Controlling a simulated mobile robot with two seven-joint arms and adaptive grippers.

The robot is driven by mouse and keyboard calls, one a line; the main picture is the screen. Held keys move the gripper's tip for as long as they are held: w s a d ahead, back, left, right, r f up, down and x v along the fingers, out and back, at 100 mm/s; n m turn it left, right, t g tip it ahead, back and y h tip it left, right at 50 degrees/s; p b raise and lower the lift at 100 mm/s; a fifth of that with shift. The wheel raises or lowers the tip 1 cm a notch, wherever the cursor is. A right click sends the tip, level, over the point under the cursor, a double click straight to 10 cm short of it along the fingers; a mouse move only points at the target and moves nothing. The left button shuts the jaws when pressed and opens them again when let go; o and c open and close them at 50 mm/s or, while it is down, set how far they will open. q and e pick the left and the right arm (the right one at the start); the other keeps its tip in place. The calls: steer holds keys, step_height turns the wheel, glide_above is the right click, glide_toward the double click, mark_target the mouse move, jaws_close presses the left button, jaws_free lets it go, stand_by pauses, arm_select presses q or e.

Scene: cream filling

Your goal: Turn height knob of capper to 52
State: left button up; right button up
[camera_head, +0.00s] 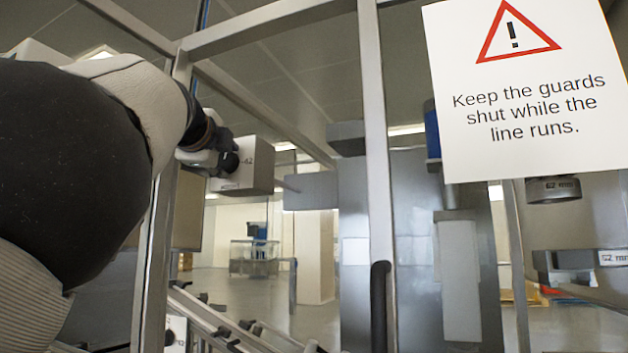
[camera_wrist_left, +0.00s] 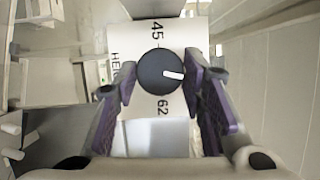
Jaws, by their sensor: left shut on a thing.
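The height knob (camera_wrist_left: 160,62) is a dark round dial with a white pointer mark (camera_wrist_left: 173,75). In the left wrist view the mark points right and slightly down, between the printed 45 above and 62 below. The knob sits on the face of a light grey box (camera_head: 258,166), and also shows small and dark in the head view (camera_head: 231,161). My left gripper (camera_wrist_left: 159,76) has its purple-padded fingers on both sides of the knob and is shut on it. In the head view my left gripper (camera_head: 213,157) is partly hidden behind its own wrist. My right gripper is not in view.
A metal frame post (camera_head: 375,130) stands right of the box. A white warning sign (camera_head: 525,90) hangs at upper right. A black handle (camera_head: 380,305) is at lower middle. Conveyor rails (camera_head: 215,320) run below the box. "52 mm" labels (camera_head: 613,257) show on parts at right.

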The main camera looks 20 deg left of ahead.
arm_select(q)
steer(key=n, duration=0.2)
steer(key=n+g+h, duration=0.1)
steer(key=n, duration=0.1)
steer(key=shift+r+g, duration=0.2)
steer(key=shift+g, duration=0.1)
steer(key=shift+r+n, duration=0.1)
steer(key=shift+n, duration=0.4)
steer(key=o, duration=1.2)
steer(key=shift+w+d, duration=0.1)
steer(key=shift+w, duration=0.05)
steer(key=shift+c, duration=0.2)
steer(key=v, duration=1.2)
